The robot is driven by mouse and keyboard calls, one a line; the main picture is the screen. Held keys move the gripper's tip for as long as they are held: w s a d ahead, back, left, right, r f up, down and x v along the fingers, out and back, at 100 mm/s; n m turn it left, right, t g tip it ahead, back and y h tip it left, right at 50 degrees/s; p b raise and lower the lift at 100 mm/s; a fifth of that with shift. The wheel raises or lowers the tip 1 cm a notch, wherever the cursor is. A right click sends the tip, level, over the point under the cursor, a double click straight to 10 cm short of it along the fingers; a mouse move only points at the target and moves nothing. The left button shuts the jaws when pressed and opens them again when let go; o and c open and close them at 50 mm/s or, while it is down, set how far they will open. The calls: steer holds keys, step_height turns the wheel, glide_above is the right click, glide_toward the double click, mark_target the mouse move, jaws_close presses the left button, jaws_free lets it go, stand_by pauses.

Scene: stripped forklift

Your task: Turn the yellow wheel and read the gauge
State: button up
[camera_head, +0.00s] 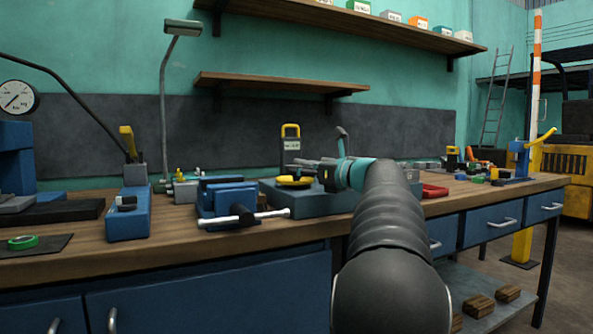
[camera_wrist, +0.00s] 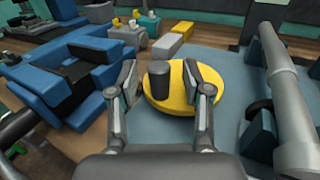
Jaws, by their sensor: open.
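The yellow wheel (camera_wrist: 181,98) is a flat disc with an upright dark knob (camera_wrist: 159,82), on a blue-grey block (camera_wrist: 225,62). In the head view the wheel (camera_head: 294,181) shows at the bench's middle, partly behind my gripper (camera_head: 325,170). In the wrist view my gripper (camera_wrist: 160,78) is open, one finger on each side of the knob, with gaps visible between fingers and knob. A round white gauge (camera_head: 16,97) is at the far left of the head view; its dark needle slants, and its numbers are too small to read.
A blue vise (camera_head: 228,198) with a silver bar stands left of the wheel, also in the wrist view (camera_wrist: 68,80). A grey pipe-like part (camera_wrist: 285,90) rises at the right of the wrist view. A lamp (camera_head: 183,27) and shelves (camera_head: 285,83) are above the wooden bench (camera_head: 60,266).

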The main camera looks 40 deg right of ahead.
steer(key=v, duration=1)
steer(key=shift+s, duration=0.3)
